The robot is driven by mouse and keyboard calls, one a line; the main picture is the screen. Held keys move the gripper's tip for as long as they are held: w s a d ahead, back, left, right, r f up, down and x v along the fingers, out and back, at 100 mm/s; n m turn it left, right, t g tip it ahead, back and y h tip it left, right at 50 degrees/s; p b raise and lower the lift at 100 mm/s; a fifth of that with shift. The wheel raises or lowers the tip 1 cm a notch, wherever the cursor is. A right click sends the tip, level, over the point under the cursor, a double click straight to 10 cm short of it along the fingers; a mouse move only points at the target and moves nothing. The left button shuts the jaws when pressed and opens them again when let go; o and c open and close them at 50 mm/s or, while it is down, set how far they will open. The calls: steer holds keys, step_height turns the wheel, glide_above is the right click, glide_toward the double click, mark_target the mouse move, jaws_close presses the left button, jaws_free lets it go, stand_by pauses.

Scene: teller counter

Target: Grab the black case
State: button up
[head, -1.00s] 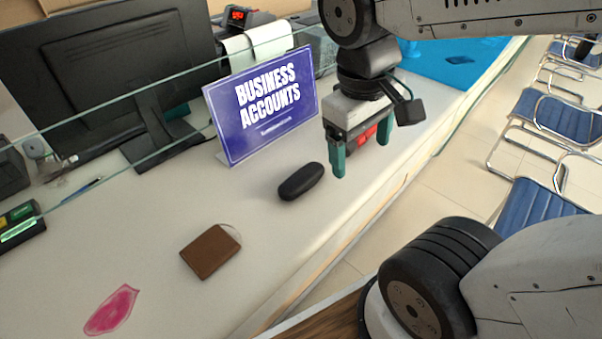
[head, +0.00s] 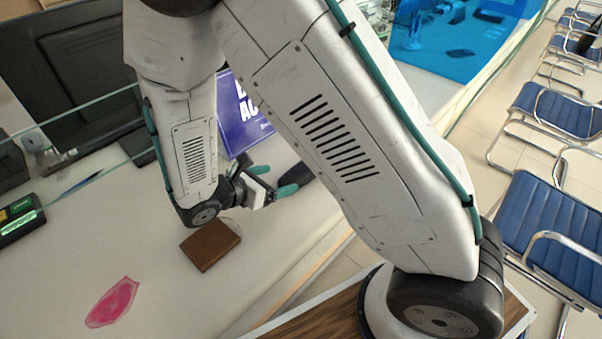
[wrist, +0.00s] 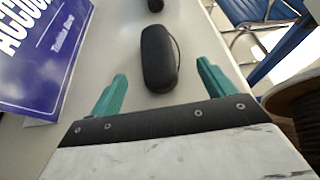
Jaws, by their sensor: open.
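The black case (wrist: 157,58) is a rounded, elongated case lying on the white counter. In the wrist view it lies ahead of my gripper (wrist: 161,88), roughly centred between the two green fingers. The fingers are spread apart and hold nothing. In the head view only part of the case (head: 301,174) shows, just beyond the fingertips of my gripper (head: 281,181); my arm hides the rest. My gripper is low, near the counter top. I cannot tell exactly how far the fingertips are from the case.
A blue "Business Accounts" sign (wrist: 40,50) stands left of the case. A brown wallet (head: 211,245) and a pink flat item (head: 112,302) lie on the counter (head: 165,270). Another small dark object (wrist: 156,5) lies beyond the case. Blue chairs (head: 552,236) stand off the counter's right side.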

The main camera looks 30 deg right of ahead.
mark_target(286, 180)
steer(key=shift+w+a+f+n+t, duration=0.1)
steer(key=shift+a+f+n+t, duration=0.25)
steer(key=shift+f, duration=0.25)
steer(key=shift+d+f+n, duration=0.15)
steer(key=shift+f+n, duration=0.1)
steer(key=x, duration=0.7)
steer(key=shift+d+f, duration=0.15)
steer(key=shift+d, duration=0.05)
steer(key=c, duration=1.1)
